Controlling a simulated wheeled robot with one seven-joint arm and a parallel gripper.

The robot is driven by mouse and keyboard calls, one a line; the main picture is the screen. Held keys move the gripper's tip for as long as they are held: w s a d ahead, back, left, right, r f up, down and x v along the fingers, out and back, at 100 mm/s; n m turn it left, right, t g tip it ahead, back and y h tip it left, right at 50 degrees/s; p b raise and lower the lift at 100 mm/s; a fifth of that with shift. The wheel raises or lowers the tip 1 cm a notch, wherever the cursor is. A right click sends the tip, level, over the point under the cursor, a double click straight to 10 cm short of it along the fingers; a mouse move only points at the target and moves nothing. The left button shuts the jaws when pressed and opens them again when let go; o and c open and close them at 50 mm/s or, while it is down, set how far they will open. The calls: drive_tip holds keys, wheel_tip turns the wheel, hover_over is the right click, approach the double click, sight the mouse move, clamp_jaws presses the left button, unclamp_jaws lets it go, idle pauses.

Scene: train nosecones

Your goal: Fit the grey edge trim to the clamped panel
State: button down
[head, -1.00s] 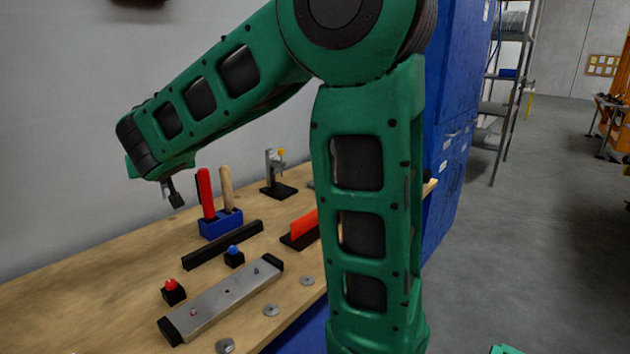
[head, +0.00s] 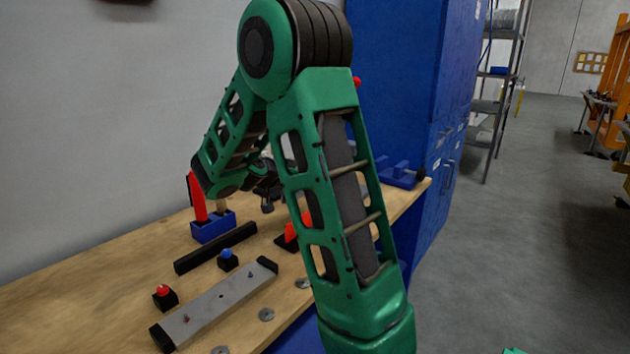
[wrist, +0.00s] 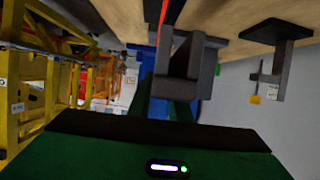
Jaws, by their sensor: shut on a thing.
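The orange-red panel (head: 305,219) stands upright in a black base on the bench, partly hidden behind my arm. In the wrist view it shows as a thin red strip (wrist: 171,12) at the top edge. My gripper (head: 267,200) is above the bench, behind the panel and right of the blue tool block. In the wrist view my gripper (wrist: 180,78) is shut on a small dark grey piece, which I take as the grey edge trim (wrist: 213,42). Its outline blends with the fingers. The trim is close to the red strip in that picture; I cannot tell whether they touch.
A blue block (head: 212,226) holds red and wooden handles. A black bar (head: 215,248), a blue-button box (head: 228,259), a red-button box (head: 164,297) and a metal bar (head: 215,305) lie nearer. A blue cabinet (head: 395,80) is beyond the bench.

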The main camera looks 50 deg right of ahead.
drive_tip(key=shift+s+d+f, duration=0.1)
drive_tip(key=shift+s+d, duration=0.3)
drive_tip(key=shift+s, duration=0.05)
drive_tip(key=shift+a, duration=0.15)
drive_tip(key=shift+f, duration=3.9)
drive_tip(key=shift+f, duration=0.1)
drive_tip(key=c, duration=1.5)
unclamp_jaws()
drive_tip(key=shift+c, duration=0.2)
